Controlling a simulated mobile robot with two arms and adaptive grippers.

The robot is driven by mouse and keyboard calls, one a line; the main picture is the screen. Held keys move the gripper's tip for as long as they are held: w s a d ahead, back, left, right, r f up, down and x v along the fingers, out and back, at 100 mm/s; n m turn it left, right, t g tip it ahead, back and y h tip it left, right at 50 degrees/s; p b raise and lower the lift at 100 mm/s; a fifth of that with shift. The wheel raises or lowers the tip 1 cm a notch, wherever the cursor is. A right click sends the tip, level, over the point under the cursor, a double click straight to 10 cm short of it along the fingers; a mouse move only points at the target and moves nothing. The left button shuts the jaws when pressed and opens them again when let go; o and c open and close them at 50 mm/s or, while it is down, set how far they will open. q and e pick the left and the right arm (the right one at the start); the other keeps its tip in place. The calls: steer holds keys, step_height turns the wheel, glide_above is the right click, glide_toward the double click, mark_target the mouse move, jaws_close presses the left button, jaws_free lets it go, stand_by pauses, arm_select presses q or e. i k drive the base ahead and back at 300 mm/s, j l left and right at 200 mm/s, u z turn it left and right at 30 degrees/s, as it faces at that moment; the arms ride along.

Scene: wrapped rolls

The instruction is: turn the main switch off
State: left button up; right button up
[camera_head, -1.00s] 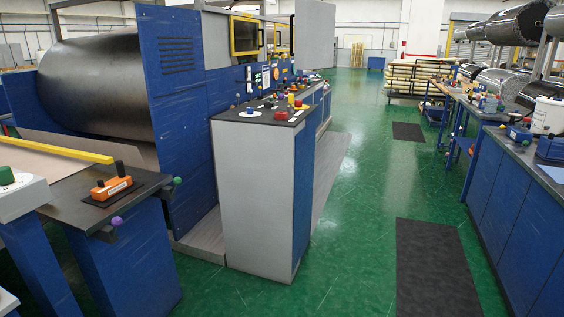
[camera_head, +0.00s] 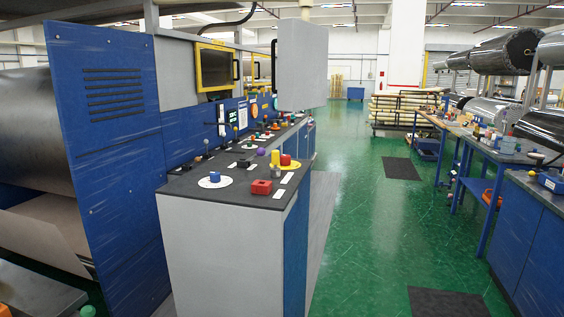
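The grey control console (camera_head: 225,250) stands ahead, left of centre, with a dark top carrying several controls. A blue knob on a white round plate (camera_head: 215,179) is near its front left. A red block-like control (camera_head: 261,187) sits near its right edge. A yellow upright piece (camera_head: 275,158) and a red knob (camera_head: 285,160) stand behind it. I cannot tell which of these is the main switch, as labels are too small to read. Neither of my grippers is in view.
A blue machine panel (camera_head: 105,120) and a large dark roll (camera_head: 30,120) stand at the left. Blue workbenches (camera_head: 532,225) line the right. A grey cabinet door (camera_head: 300,65) juts out above the console. The green floor (camera_head: 370,230) between is clear, with dark mats (camera_head: 402,168).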

mark_target(284, 160)
steer(key=i+j+u, duration=0.15)
steer(key=i, duration=0.7)
